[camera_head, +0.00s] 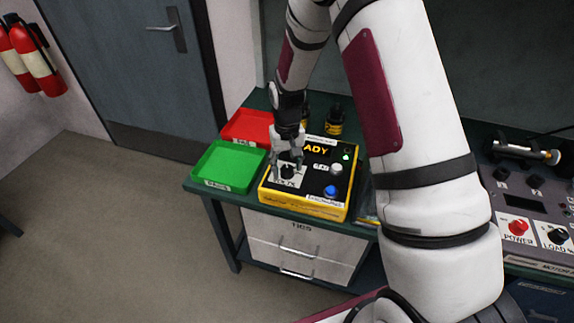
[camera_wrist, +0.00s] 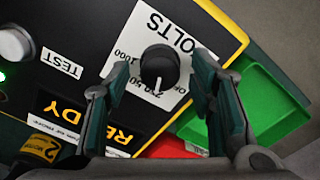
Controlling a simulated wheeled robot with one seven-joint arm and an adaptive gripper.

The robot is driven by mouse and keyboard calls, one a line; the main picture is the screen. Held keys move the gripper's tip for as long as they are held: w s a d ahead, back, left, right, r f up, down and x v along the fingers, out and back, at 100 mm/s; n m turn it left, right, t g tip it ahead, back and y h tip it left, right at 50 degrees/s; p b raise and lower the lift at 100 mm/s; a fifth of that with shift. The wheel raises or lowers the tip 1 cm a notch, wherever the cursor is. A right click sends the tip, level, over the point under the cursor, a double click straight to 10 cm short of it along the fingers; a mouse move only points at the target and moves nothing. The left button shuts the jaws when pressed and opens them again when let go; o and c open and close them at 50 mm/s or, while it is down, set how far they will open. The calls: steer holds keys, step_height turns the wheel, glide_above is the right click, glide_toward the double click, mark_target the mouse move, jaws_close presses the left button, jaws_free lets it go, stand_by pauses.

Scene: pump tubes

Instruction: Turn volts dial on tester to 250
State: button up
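The tester (camera_head: 315,205) is a yellow-edged box with a black top on the green bench. Its black volts dial (camera_wrist: 160,65) sits on a white label marked VOLTS, OFF, 250, 500 and 1000. The dial also shows in the head view (camera_head: 288,172). Its white pointer mark faces the bottom of the wrist view, near the 250 print; the exact setting is hard to tell. My gripper (camera_head: 287,162) is above the dial, pointing down. In the wrist view its fingers (camera_wrist: 162,75) stand apart on either side of the dial, with visible gaps.
The tester has a READY display (camera_head: 316,149), a white TEST button (camera_head: 336,168) and a blue button (camera_head: 330,191). A green tray (camera_head: 228,183) and a red tray (camera_head: 246,121) lie to the left. A control panel (camera_head: 530,205) is at right.

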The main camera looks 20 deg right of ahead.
steer(key=shift+r, duration=0.1)
step_height(320, 180, up, 12)
stand_by(0.5)
stand_by(0.4)
step_height(320, 180, up, 9)
steer(key=t, duration=0.1)
glide_above(287, 168)
steer(key=s, duration=0.4)
steer(key=s+r+t, duration=0.1)
steer(key=s+r, duration=0.6)
steer(key=s+r+t, duration=0.1)
steer(key=s+r, duration=0.1)
steer(key=s, duration=0.6)
steer(key=s+r+t, duration=0.2)
steer(key=s+r, duration=0.1)
steer(key=s, duration=0.6)
